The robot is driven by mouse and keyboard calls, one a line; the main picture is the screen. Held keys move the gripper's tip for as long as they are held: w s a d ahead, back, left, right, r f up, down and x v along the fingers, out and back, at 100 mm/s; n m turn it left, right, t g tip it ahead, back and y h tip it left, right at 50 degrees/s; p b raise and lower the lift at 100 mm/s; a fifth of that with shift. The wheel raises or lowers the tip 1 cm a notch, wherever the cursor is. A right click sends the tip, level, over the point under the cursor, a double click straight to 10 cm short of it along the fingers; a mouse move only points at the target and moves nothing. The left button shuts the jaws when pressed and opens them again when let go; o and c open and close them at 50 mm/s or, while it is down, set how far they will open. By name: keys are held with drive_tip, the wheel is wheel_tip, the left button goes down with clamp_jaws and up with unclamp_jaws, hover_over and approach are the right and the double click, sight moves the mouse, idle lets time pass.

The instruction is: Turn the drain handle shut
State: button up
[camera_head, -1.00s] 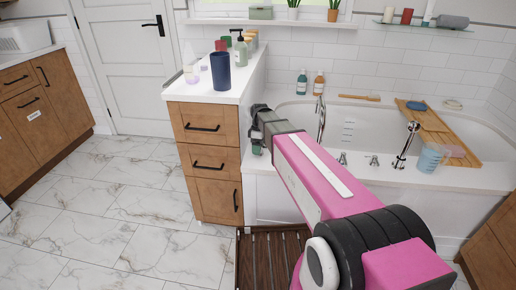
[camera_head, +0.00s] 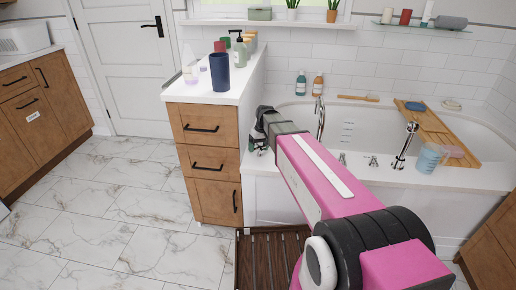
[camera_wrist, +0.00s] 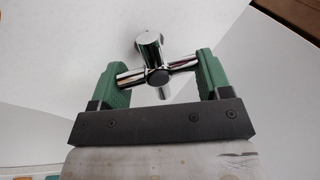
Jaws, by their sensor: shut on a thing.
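The drain handle (camera_wrist: 150,52) is a chrome cross-shaped knob, seen close in the wrist view against a white surface. My gripper (camera_wrist: 157,72) has one green finger on each side of it. The fingers meet the ends of one crossbar, which tilts slightly up to the right. Another chrome arm of the handle points down between the fingers. In the head view my gripper (camera_head: 258,142) is at the left end of the white tub (camera_head: 300,172), beside the wooden drawer cabinet. The handle is hidden there behind my gripper and arm.
The drawer cabinet (camera_head: 206,150) stands close left of my gripper, with a dark blue cup (camera_head: 219,73) and bottles on top. A wooden bath tray (camera_head: 440,130) crosses the tub at right. A slatted wooden mat (camera_head: 262,255) lies on the floor. Open floor is at left.

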drive_tip(key=m, duration=0.4)
drive_tip(key=m+t, duration=0.1)
drive_tip(key=m, duration=0.2)
drive_tip(key=shift+d, duration=0.35)
idle(0.4)
drive_tip(key=o, duration=0.8)
drive_tip(key=shift+r, duration=0.1)
drive_tip(key=r, duration=0.3)
drive_tip(key=d+r, duration=0.1)
drive_tip(key=r, duration=0.3)
drive_tip(key=d+r, duration=0.1)
drive_tip(key=r, duration=0.2)
drive_tip(key=shift+s+r, duration=0.2)
